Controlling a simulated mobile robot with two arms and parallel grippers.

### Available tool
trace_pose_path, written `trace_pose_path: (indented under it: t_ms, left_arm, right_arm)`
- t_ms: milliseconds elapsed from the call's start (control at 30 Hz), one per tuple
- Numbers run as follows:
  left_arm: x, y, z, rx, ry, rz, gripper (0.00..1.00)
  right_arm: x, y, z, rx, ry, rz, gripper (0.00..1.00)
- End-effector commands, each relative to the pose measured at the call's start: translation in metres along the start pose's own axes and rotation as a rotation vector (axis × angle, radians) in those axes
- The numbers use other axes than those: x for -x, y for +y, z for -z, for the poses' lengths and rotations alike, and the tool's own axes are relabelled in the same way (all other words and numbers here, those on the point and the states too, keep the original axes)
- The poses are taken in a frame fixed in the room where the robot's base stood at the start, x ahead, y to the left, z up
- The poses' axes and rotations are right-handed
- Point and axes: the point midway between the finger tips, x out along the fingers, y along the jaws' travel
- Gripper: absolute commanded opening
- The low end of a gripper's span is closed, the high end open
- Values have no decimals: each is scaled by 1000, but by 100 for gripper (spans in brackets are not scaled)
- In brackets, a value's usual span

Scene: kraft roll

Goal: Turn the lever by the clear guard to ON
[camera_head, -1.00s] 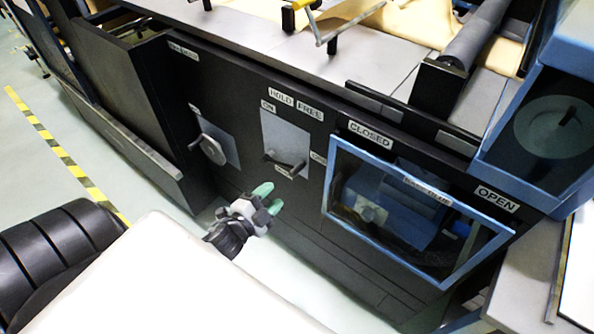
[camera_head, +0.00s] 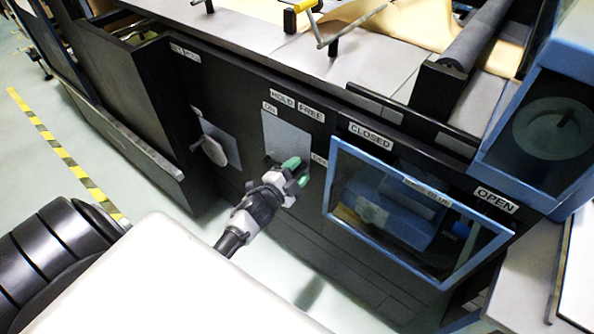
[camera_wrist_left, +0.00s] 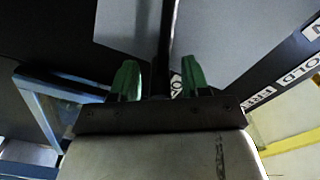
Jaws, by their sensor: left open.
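The lever is a dark bar (camera_wrist_left: 167,40) on a grey plate (camera_head: 286,130) marked ON at its top left; a partly hidden label sits at the plate's right edge. The clear guard (camera_head: 345,225) has a blue frame and is just right of the plate. My left gripper (camera_head: 297,172), with green fingertips, is open at the lower part of the plate. In the left wrist view the bar runs between its spread fingers (camera_wrist_left: 160,80). In the head view the gripper hides most of the lever, and contact cannot be told. My right gripper is not in view.
Another knob (camera_head: 213,151) on a grey plate is to the left. CLOSED (camera_head: 371,135) and OPEN (camera_head: 497,200) labels sit above the guard. A blue housing (camera_head: 540,130) stands at right. Open floor with yellow-black tape (camera_head: 66,160) lies at left.

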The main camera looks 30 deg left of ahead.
Motion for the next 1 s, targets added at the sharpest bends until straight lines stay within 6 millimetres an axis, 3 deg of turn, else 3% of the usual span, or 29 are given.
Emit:
trace_pose_path:
  t_ms: [67,367,733,1000]
  left_arm:
    - [0,0,0,0,0,0,46]
    - [0,0,0,0,0,0,0]
    - [1,-3,1,17,-1,-1,0]
    - [0,-23,4,139,-2,0,0]
  right_arm:
    - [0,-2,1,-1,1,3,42]
    - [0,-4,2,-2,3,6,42]
    - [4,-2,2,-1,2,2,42]
    - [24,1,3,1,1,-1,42]
